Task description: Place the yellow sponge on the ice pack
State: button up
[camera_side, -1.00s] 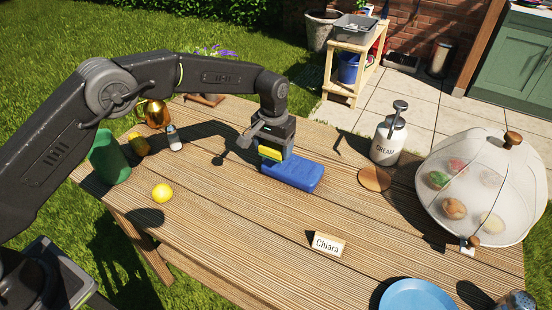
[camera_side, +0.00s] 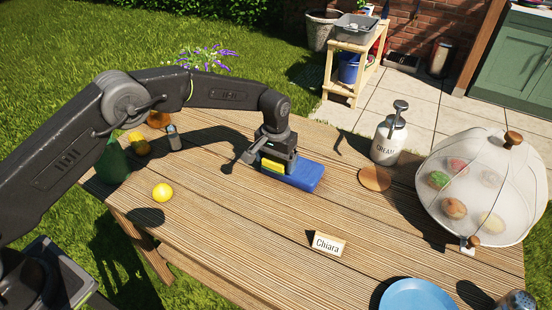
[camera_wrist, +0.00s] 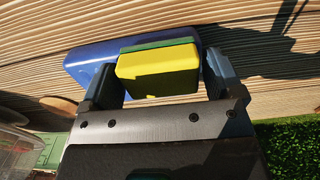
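The blue ice pack (camera_side: 306,175) lies flat on the wooden table (camera_side: 235,215), beneath my gripper. It also shows behind the sponge in the wrist view (camera_wrist: 92,58). The yellow sponge (camera_side: 272,166), with a green layer, is between my gripper's fingers at the left part of the ice pack. In the wrist view the sponge (camera_wrist: 158,72) fills nearly all the space between the fingers. My gripper (camera_wrist: 163,75) appears shut on it. The sponge is very low over the ice pack; whether it touches is hidden.
A yellow ball (camera_side: 162,192), a small shaker (camera_side: 174,138) and a green cup (camera_side: 112,163) stand left. A cream dispenser (camera_side: 388,140), a coaster (camera_side: 375,179) and a mesh food cover (camera_side: 480,190) are right.

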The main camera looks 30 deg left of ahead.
jog(key=shift+o, duration=0.7)
notch_tip(320, 180, up, 12)
jog(key=shift+r, duration=0.15)
notch_tip(320, 180, up, 10)
jog(key=f+t, duration=0.1)
send_over(276, 159)
jog(key=s+a, duration=0.4)
jog(key=s+a+r+t, duration=0.2)
jog(key=s+a+r, duration=0.3)
jog(key=s+r, duration=0.3)
jog(key=s+a+f+t, duration=0.1)
jog(key=s+a, duration=0.2)
jog(key=s, duration=0.8)
jog(key=s+a+f+t, duration=0.1)
jog(key=s+a+f, duration=0.1)
jog(key=s, duration=1)
jog(key=shift+s+a+f+t, duration=0.2)
jog(key=shift+s+a+t, duration=0.1)
jog(key=shift+a, duration=0.35)
